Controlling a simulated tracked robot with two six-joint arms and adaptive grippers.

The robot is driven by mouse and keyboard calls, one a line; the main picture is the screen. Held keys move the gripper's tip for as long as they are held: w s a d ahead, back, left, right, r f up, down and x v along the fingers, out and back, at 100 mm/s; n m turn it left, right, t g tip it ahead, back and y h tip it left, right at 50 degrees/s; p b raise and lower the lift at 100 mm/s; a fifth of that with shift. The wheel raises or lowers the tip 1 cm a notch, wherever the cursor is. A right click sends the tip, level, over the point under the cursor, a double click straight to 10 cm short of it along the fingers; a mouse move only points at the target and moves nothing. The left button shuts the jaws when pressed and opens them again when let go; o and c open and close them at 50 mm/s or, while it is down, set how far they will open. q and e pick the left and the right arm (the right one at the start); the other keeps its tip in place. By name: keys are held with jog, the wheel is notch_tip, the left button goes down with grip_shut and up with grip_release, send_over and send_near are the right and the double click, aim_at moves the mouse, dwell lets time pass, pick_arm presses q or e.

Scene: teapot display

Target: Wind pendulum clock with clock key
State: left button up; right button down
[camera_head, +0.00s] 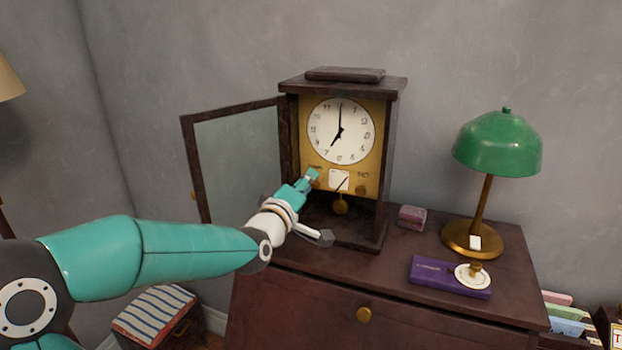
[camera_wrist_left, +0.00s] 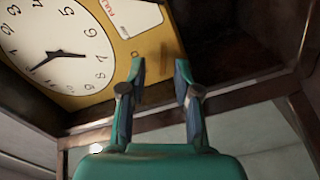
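The pendulum clock (camera_head: 395,150) stands on the dresser with its glass door (camera_head: 240,150) swung open to the left. Its white dial (camera_head: 340,130) reads about seven, and the pendulum bob (camera_head: 341,207) hangs below. A round brown fitting (camera_head: 361,190) sits at the lower right of the gold plate. My left gripper (camera_head: 313,177) is at the plate's lower left. In the left wrist view the two fingertips (camera_wrist_left: 160,72) stand apart, with a blurred brown patch (camera_wrist_left: 155,48) of the gold plate just beyond. I cannot make out a clock key. My right gripper is not in view.
On the dresser (camera_head: 400,265) right of the clock are a small pink box (camera_head: 411,217), a green lamp (camera_head: 498,145), and a purple box (camera_head: 430,273) with a white-and-gold round piece (camera_head: 472,276) on it. The open door lies close behind my left arm.

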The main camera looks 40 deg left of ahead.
pick_arm(q)
jog(key=shift+w+a, duration=0.1)
jog(key=shift+w, duration=0.2)
grip_shut()
dwell(0.4)
